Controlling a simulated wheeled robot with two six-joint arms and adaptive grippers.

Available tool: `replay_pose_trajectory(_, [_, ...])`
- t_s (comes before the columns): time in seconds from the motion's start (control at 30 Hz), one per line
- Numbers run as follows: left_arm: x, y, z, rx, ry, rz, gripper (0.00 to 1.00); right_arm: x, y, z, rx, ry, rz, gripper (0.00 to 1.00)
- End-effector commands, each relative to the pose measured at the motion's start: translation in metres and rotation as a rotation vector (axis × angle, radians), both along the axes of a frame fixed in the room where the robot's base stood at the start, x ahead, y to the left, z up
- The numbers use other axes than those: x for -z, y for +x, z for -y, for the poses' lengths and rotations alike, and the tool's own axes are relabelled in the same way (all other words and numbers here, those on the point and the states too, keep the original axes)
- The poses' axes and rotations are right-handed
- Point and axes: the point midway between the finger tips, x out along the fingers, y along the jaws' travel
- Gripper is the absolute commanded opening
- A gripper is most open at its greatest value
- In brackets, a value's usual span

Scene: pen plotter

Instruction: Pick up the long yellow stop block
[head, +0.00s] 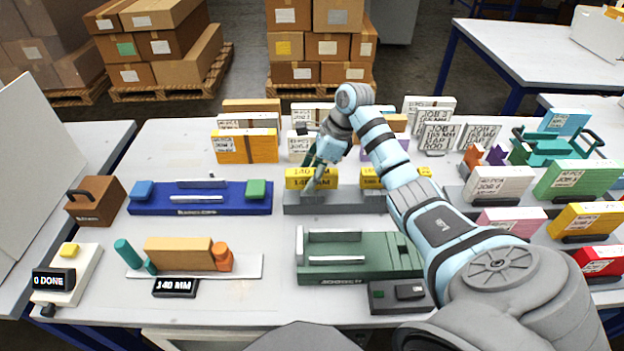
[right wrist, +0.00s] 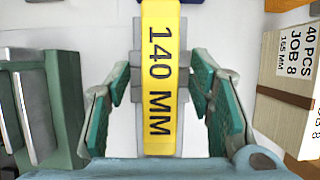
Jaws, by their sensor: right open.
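A yellow block marked 140 MM (head: 311,183) sits at the left end of a grey rack (head: 305,201) in the head view. A second yellow block (head: 371,180) sits on the rack to its right, partly hidden by my right arm, so I cannot compare their lengths fully. My right gripper (head: 312,158) is open, just above and behind the left block. In the right wrist view the yellow block (right wrist: 160,80) runs upright through the picture between the teal finger pads of the gripper (right wrist: 165,110), with gaps on both sides. My left gripper is not in view.
A blue fixture (head: 200,206) is left of the rack, and a green fixture (head: 360,272) is in front. An orange box (head: 245,146) and other labelled boxes stand behind. Coloured job blocks (head: 497,185) fill the right side. White table shows between the fixtures.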

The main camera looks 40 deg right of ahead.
Motion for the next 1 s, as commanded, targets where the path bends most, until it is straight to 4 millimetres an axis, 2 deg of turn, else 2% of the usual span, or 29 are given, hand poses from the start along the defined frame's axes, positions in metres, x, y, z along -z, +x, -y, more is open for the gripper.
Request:
replay_pose_trajectory(0.23, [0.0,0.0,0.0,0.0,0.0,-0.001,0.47,0.0,0.0,0.0,0.0,0.0,0.0,0.47])
replay_pose_trajectory(0.53, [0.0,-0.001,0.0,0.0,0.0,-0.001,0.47,0.0,0.0,0.0,0.0,0.0,0.0,0.0])
replay_pose_trajectory(0.83, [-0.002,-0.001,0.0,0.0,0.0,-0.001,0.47,-0.002,0.0,0.0,0.0,0.0,0.0,0.0])
replay_pose_trajectory(1.0, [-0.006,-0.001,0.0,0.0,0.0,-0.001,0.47,-0.021,0.001,0.0,-0.001,-0.001,0.004,0.0])
